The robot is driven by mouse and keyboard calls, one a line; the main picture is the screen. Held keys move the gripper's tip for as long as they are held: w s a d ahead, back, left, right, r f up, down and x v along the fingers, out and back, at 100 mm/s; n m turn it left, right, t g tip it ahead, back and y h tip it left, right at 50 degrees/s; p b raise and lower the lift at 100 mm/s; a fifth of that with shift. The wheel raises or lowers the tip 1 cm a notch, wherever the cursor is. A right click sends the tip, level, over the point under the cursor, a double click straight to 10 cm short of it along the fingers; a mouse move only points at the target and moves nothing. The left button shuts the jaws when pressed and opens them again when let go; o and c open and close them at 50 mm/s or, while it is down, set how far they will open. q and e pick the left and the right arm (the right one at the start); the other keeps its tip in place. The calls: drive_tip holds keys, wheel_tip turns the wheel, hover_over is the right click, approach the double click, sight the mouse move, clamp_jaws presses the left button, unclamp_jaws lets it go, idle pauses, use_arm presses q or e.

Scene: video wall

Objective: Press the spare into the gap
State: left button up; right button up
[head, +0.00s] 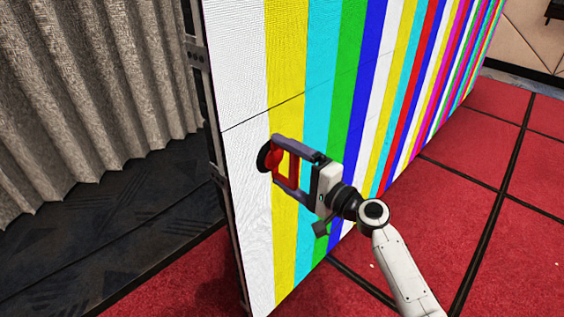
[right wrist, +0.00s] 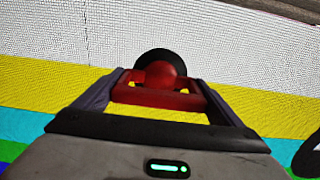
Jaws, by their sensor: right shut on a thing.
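My right gripper (head: 277,160) is shut on a red tool (head: 290,167) that has a round black disc (head: 262,157) at its far end, like a suction cup. The red handle also shows between the fingers in the right wrist view (right wrist: 158,98), with the black disc (right wrist: 152,56) beyond it. The disc faces the video wall (head: 240,70) near the white and yellow stripes. I cannot tell whether it touches the wall. No separate spare tile and no open gap show in either view. My left gripper is not in view.
A thin dark seam crosses the wall above the gripper. A grey curtain (head: 85,90) hangs left of the wall's edge, over a dark floor strip (head: 110,240). Red carpet tiles (head: 500,220) lie clear on the right. A dark shape (right wrist: 310,158) at the wrist view's right edge is unclear.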

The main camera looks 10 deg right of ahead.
sight(297, 172)
drive_tip(key=shift+w+r+b, duration=0.1)
drive_tip(key=shift+r+b, duration=0.2)
drive_tip(key=shift+v, duration=1.05)
drive_tip(key=shift+f, duration=0.2)
drive_tip(key=shift+v, duration=3)
drive_tip(key=o, duration=1.2)
drive_tip(key=c, duration=1.2)
